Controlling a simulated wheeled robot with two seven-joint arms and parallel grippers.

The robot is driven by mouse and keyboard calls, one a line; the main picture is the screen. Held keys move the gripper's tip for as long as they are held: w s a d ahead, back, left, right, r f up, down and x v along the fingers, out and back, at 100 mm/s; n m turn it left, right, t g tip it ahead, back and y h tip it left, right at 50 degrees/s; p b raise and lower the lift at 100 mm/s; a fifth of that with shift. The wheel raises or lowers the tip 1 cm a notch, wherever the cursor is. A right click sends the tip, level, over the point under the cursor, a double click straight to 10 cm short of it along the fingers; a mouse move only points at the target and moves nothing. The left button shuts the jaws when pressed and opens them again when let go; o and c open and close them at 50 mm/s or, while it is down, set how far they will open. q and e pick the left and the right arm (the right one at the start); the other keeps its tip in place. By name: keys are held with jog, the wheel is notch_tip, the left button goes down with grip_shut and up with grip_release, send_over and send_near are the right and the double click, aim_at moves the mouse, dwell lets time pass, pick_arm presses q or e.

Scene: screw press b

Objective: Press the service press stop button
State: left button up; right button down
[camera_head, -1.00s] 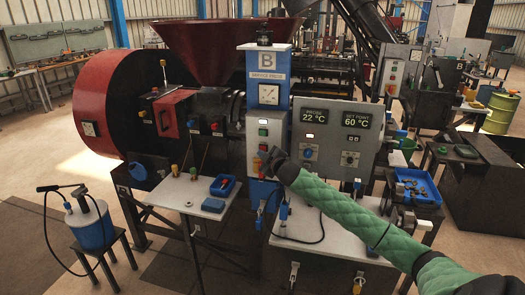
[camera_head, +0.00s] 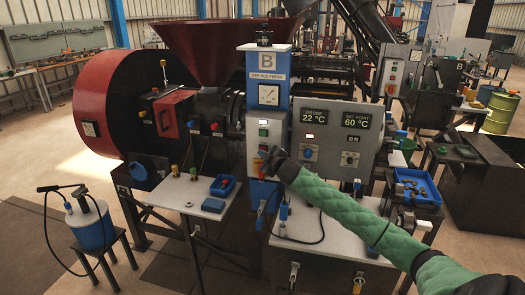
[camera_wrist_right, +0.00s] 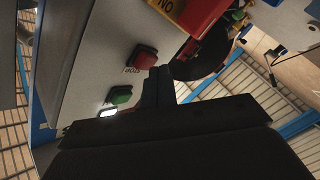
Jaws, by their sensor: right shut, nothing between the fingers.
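The service press (camera_head: 267,75) is a blue column marked B with a grey button panel (camera_head: 252,155) on its front. In the right wrist view the panel shows a red button (camera_wrist_right: 145,58) with a STOP label, a green button (camera_wrist_right: 121,95) and a lit white lamp (camera_wrist_right: 108,113). My right gripper (camera_head: 267,161) is shut and empty, in front of the lower part of this panel. In the wrist view its dark fingers (camera_wrist_right: 159,82) end close beside the red button; I cannot tell whether they touch it. My left gripper is out of view.
A red and yellow part (camera_wrist_right: 197,15) sits close to the fingers in the wrist view. A grey box with temperature displays (camera_head: 335,138) stands right of the panel. Below are a white table (camera_head: 185,195) and a blue bin (camera_head: 222,186).

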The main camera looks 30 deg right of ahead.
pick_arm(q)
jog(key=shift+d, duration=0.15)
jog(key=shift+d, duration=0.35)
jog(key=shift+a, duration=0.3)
